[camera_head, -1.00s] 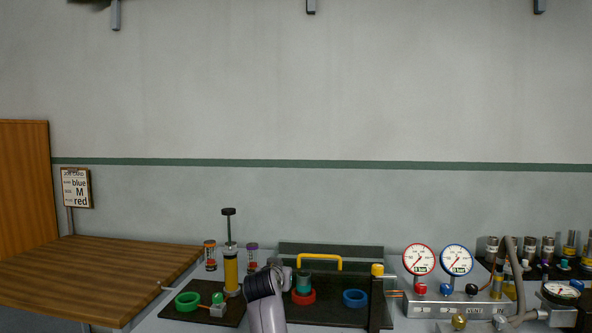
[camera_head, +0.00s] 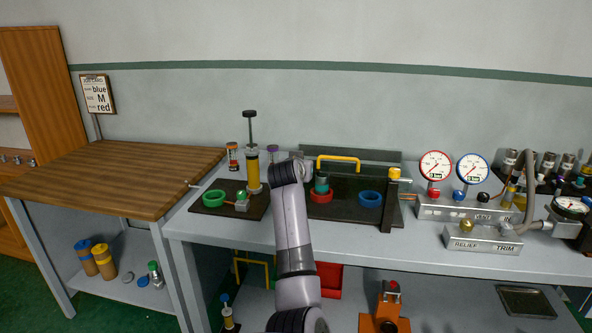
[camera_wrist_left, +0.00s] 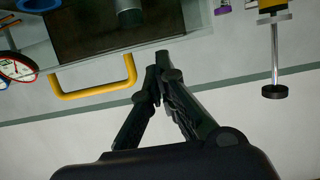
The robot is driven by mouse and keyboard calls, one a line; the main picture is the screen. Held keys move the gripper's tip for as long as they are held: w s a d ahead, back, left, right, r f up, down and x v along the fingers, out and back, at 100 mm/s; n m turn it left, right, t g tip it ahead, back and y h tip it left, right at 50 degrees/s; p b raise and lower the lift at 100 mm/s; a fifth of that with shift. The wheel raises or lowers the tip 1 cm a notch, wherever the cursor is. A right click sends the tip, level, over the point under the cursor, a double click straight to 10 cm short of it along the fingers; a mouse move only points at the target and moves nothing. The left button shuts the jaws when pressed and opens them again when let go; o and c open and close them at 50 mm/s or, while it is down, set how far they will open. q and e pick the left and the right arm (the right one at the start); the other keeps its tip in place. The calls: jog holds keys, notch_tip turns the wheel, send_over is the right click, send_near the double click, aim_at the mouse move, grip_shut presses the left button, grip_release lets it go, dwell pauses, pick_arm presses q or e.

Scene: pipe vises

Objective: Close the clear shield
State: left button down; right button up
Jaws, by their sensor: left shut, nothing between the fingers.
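The clear shield's yellow handle (camera_head: 338,160) stands at the back of the dark fixture plate (camera_head: 345,212), in front of a grey upright panel (camera_head: 385,165). The clear pane is hard to make out, so I cannot tell its exact angle. A red ring with a teal piece (camera_head: 321,186) and a blue ring (camera_head: 369,199) sit on the plate. My left arm reaches up to just left of the handle; its fingers are hidden in the head view. In the left wrist view my left gripper (camera_wrist_left: 162,62) is shut and empty, with the yellow handle (camera_wrist_left: 95,92) beside it, apart.
A yellow cylinder with a plunger (camera_head: 252,170) and a green ring (camera_head: 215,198) stand left of my arm. A yellow-capped post (camera_head: 394,190) stands at the fixture's right edge. Gauges (camera_head: 436,166) and a valve block (camera_head: 482,240) are farther right. The wooden table (camera_head: 120,175) is clear.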

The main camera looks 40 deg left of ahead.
pick_arm(q)
jog(key=s+d+f+b, duration=0.1)
jog(key=s+d, duration=0.4)
jog(key=s, duration=0.3)
jog(key=shift+f, duration=0.3)
pick_arm(e)
jog(key=shift+s+a, duration=0.15)
pick_arm(q)
jog(key=shift+s, duration=0.1)
